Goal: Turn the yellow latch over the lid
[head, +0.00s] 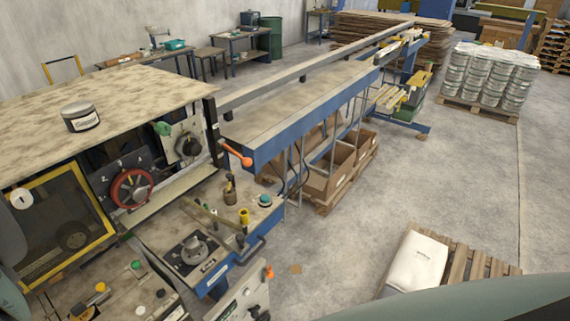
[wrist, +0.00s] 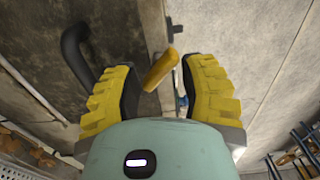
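In the wrist view, the yellow latch (wrist: 162,70) is a short rounded bar, lying slanted across the seam between a dark panel and a pale one. My gripper (wrist: 160,78) has yellow ribbed fingers, set apart on either side of the latch. The left finger is close to the latch's near end; I cannot tell whether they touch. A gap shows on the right, with a small bluish metal part (wrist: 181,100) in it. The dark panel (wrist: 50,35), which looks like the lid, has a black curved handle (wrist: 78,55). My gripper does not show in the head view.
In the head view, a machine with a worn top (head: 120,80) carries a tin (head: 80,118). It has a yellow-framed window (head: 65,265) and a red handwheel (head: 132,188). A long blue-edged table (head: 300,110) runs behind. The floor (head: 440,170) at right is mostly open.

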